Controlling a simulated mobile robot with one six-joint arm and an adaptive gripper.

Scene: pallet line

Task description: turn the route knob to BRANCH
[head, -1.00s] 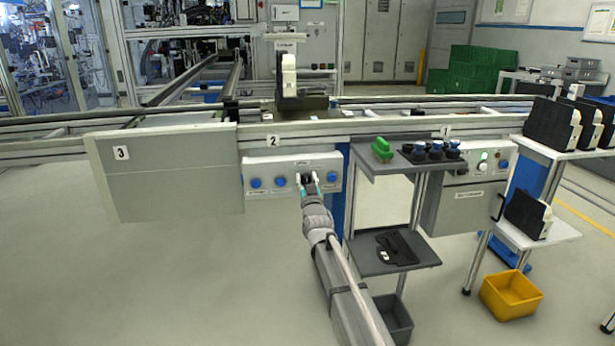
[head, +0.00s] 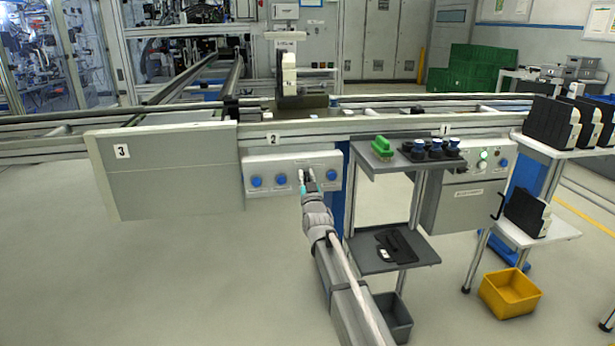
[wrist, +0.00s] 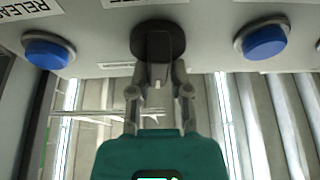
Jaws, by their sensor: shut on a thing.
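The black route knob (wrist: 158,42) sits on the grey control panel (head: 290,163) under the number 2 sign. In the wrist view its raised grip lies between the fingers of my gripper (wrist: 159,74), which are shut on it. In the head view my gripper (head: 307,179) is at the panel front and mostly hides the knob. The knob's position labels are cut off or too small to read, so its setting cannot be told.
Blue buttons flank the knob in the wrist view, one at left (wrist: 48,50) by a RELEASE label and one at right (wrist: 265,42). A grey shelf stand (head: 365,262) with a green object (head: 382,147) stands close right of my arm. Open floor lies left.

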